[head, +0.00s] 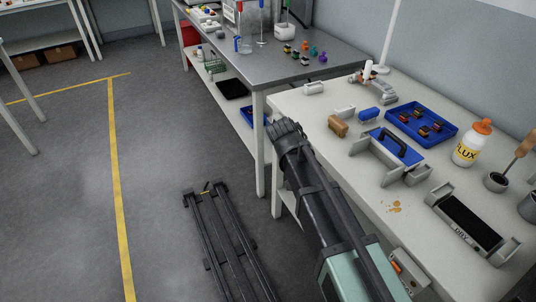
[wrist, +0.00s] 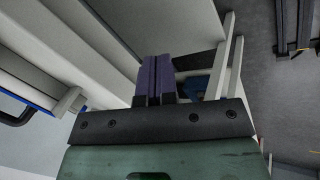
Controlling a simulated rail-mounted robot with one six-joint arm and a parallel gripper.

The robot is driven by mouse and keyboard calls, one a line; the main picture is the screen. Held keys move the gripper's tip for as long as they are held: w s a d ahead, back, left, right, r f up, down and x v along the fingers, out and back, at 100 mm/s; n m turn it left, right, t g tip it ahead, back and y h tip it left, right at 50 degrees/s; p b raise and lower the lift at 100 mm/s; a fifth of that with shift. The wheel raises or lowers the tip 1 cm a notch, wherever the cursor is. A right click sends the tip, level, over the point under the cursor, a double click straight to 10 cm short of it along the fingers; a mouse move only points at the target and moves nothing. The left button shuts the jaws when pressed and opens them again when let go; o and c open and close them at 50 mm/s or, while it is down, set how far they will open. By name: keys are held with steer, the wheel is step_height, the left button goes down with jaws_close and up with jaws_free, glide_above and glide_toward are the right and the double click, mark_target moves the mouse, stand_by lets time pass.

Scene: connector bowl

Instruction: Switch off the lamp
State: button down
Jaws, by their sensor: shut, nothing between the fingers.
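No lit lamp head shows in either view. A white upright pole (head: 391,34) on a round base stands at the back of the near white bench and may be a lamp stand; its top is cut off. A small grey box with an orange part (head: 396,267), perhaps a switch, is at the bench's front side, partly hidden by my arm. My gripper (wrist: 154,72) is shut and empty in the wrist view, its two purplish fingers side by side. It is beside white bench parts and touches nothing that I can make out. I cannot pick out its fingertips in the head view.
A grey table (head: 245,62) stands beyond.

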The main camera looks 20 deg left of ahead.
steer(key=w+a+f+m+t+h+b, duration=0.1)
steer(key=w+a+f+t+b, duration=0.2)
steer(key=a, duration=0.5)
steer(key=w+a+f+m+t+h+b, duration=0.1)
steer(key=a+f+m+b, duration=0.15)
steer(key=a+b, duration=0.4)
steer(key=w+a+f+t+h+b, duration=0.15)
steer(key=a+f, duration=0.25)
steer(key=a, duration=0.5)
steer(key=w+a+r+m+t+h, duration=0.3)
steer(key=a+r+m, duration=0.1)
steer(key=r+m, duration=0.4)
steer(key=shift+w+a+m+t+p, duration=0.2)
steer(key=shift+m+t+p, duration=0.2)
steer(key=shift+m, duration=0.25)
steer(key=b+x, duration=0.2)
steer(key=x, duration=1.2)
steer(key=shift+d+b, duration=0.15)
steer(key=shift+b, duration=0.2)
